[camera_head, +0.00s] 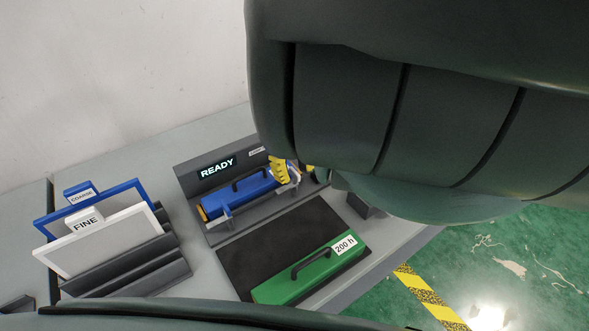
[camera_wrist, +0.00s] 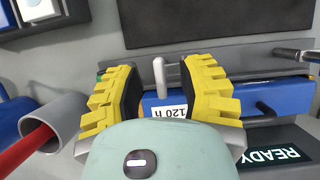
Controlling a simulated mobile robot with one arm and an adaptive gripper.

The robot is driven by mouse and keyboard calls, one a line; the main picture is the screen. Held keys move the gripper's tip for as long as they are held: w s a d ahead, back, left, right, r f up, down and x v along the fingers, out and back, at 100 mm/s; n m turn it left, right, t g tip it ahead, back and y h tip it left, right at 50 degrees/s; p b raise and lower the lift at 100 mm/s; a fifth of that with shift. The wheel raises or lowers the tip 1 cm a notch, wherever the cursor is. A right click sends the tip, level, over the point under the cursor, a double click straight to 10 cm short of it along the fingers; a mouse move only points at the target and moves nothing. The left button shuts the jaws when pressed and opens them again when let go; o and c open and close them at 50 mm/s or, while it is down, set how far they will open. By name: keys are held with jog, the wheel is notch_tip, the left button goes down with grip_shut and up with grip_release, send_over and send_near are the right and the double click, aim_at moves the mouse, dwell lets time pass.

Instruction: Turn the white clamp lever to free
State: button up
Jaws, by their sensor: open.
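The white clamp lever (camera_wrist: 160,76) stands up between my gripper's two yellow fingers in the wrist view, at one end of the blue cartridge marked 120 h (camera_wrist: 168,108). My gripper (camera_wrist: 158,88) is open around it, with a gap visible on both sides. In the head view the blue cartridge (camera_head: 238,194) lies in the dark fixture under a lit READY sign (camera_head: 217,168). There, my yellow fingers (camera_head: 291,170) are at its right end, partly hidden by my arm. Whether the fingers touch the lever cannot be told from the head view.
A second lever (camera_wrist: 290,52) is at the cartridge's other end. A green cartridge marked 200 h (camera_head: 305,277) lies on a dark mat (camera_head: 241,258) in front. COARSE (camera_head: 135,187) and FINE (camera_head: 105,246) panels stand in a rack at left. A grey cup (camera_wrist: 58,126) holds something red.

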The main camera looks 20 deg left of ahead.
jog(key=v, duration=1.2)
